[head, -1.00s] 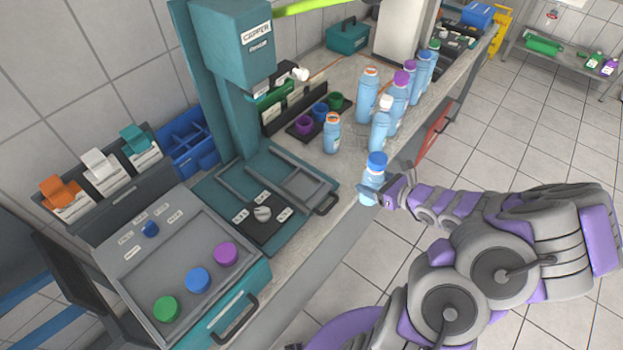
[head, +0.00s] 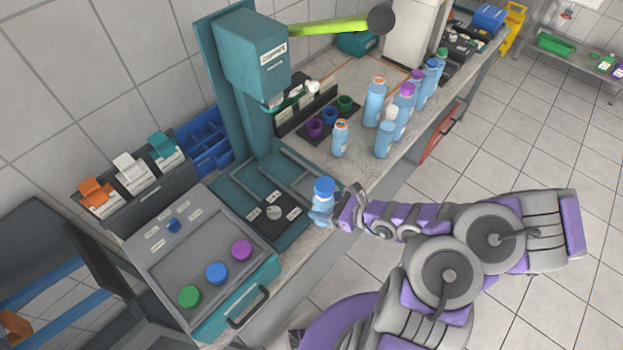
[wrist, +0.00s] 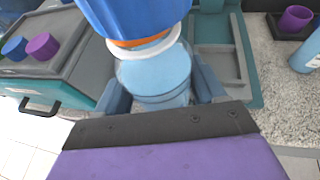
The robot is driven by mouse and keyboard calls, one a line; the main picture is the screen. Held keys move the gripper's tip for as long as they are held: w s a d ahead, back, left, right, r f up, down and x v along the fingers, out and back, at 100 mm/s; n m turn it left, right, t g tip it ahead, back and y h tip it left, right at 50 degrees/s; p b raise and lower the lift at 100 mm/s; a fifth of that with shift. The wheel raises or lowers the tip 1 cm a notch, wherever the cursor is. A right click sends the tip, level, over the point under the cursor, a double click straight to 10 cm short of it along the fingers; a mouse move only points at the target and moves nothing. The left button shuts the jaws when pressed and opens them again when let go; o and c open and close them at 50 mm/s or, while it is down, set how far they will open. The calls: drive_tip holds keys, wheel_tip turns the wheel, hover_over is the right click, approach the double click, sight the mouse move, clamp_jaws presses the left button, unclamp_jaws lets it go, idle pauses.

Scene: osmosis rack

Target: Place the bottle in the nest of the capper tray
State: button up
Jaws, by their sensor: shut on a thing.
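The bottle (head: 322,208) is light blue with a blue cap, and my gripper (head: 338,212) is shut on its body. In the head view it is upright at the front right edge of the capper tray (head: 238,192). The bottle (wrist: 155,75) fills the middle of the wrist view, between the two fingers of my gripper (wrist: 160,97). The nest (head: 273,212) is a small round grey spot on a black plate with white labels, to the left of the bottle. In the wrist view the bottle and my gripper hide the nest.
The teal capper column (head: 235,100) rises behind the tray. A grey panel with green, blue and purple buttons (head: 216,273) stands left of it. Several bottles (head: 375,100) stand on the counter at the back right. Small coloured cups (head: 330,116) sit behind the tray.

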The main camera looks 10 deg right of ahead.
drive_tip(key=shift+w+a+f+b, duration=0.15)
drive_tip(key=shift+w+b, duration=0.35)
drive_tip(key=shift+b, duration=1.15)
drive_tip(key=shift+w+d+f+b, duration=0.15)
drive_tip(key=shift+w+b, duration=0.3)
drive_tip(key=shift+b, duration=1.2)
drive_tip(key=w+f+b, duration=0.1)
drive_tip(key=w, duration=0.3)
drive_tip(key=w+f+b, duration=0.1)
drive_tip(key=w+f, duration=0.1)
drive_tip(key=w, duration=0.3)
drive_tip(key=w+f+b, duration=0.1)
drive_tip(key=w, duration=0.3)
drive_tip(key=shift+w+a+f+b, duration=0.15)
drive_tip(key=shift+a+f+b, duration=0.15)
drive_tip(key=shift+a, duration=0.1)
drive_tip(key=shift+r, duration=0.1)
drive_tip(key=o, duration=1.3)
